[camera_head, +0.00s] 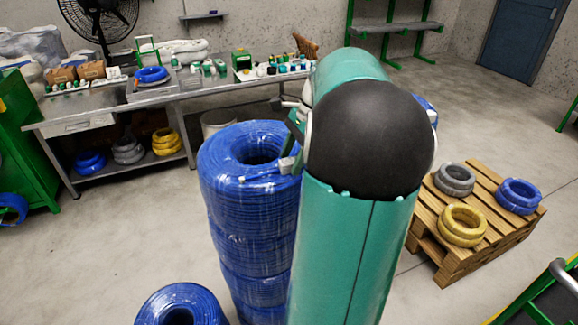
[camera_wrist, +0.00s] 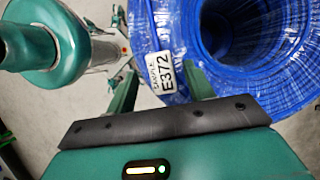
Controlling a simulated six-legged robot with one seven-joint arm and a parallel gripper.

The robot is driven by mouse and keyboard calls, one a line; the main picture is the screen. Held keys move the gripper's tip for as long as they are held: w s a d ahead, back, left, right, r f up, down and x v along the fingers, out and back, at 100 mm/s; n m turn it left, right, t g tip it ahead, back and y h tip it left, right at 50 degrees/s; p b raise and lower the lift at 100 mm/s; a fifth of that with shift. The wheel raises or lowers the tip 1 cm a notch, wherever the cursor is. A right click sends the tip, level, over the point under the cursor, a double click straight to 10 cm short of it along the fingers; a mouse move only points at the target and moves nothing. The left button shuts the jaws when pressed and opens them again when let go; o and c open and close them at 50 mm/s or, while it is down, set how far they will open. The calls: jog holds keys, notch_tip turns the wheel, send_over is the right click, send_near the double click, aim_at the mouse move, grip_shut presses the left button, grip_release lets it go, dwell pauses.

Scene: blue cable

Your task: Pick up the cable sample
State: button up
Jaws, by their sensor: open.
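A tall stack of wrapped blue cable coils (camera_head: 245,230) stands left of my arm in the head view. In the wrist view its top coil (camera_wrist: 270,75) fills the upper right, with the round hole visible. A white tag (camera_wrist: 165,77) reading "SAMPLE E372" lies at the coil's left edge, between my fingers in the picture. The cable piece it marks is hard to tell from the blue coil. My gripper (camera_wrist: 160,72) is open, with one green finger on each side of the tag. Contact cannot be judged. In the head view my arm hides most of the gripper.
A metal workbench (camera_head: 85,108) with coils and small items runs along the back left. A wooden pallet (camera_head: 480,225) with grey, yellow and blue coils lies at right. Another blue coil (camera_head: 180,303) stands at the front left. Open floor lies at left.

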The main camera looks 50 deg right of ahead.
jog(key=shift+w+a+f, duration=0.2)
jog(key=shift+w+f, duration=0.05)
jog(key=shift+w, duration=0.05)
jog(key=shift+s, duration=0.15)
jog(key=c, duration=1.1)
